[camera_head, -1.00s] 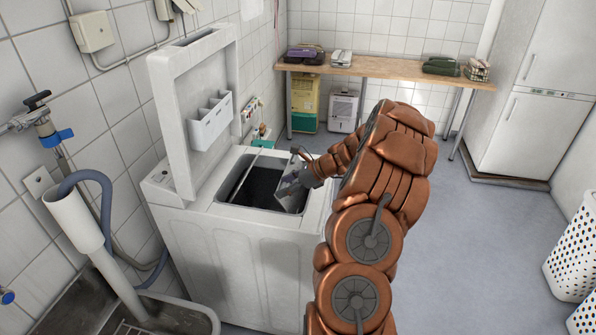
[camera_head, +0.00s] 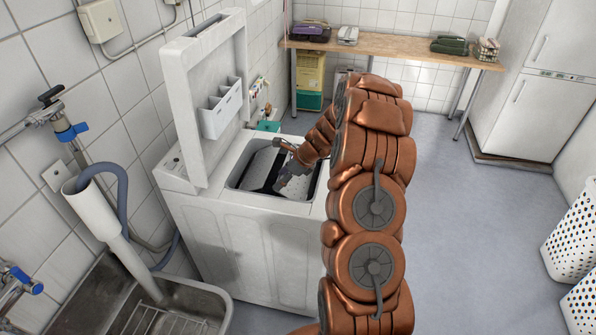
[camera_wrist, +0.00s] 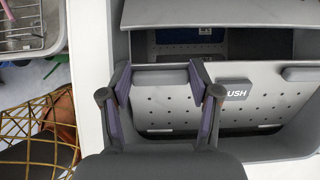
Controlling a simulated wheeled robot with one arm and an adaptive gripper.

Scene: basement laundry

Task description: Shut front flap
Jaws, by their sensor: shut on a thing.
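The white top-loading washing machine (camera_head: 245,245) stands with its lid (camera_head: 190,110) raised. Inside its top opening is a drum with grey metal flaps. In the wrist view the front flap (camera_wrist: 245,105) is a perforated panel with a button marked "USH", its first letter hidden. The other flap (camera_wrist: 210,12) lies across a dark gap from it. My gripper (camera_wrist: 160,76) has its two purple-padded fingers on either side of a grey raised part of the front flap. In the head view my gripper (camera_head: 283,180) reaches into the opening, and its fingertips are partly hidden.
A metal sink (camera_head: 165,310) with a drain pipe and a tap stands at the left front. A wooden bench (camera_head: 400,43) is at the back, and a white fridge (camera_head: 530,110) is at the back right. White perforated baskets (camera_head: 575,240) stand at the right. The floor between is clear.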

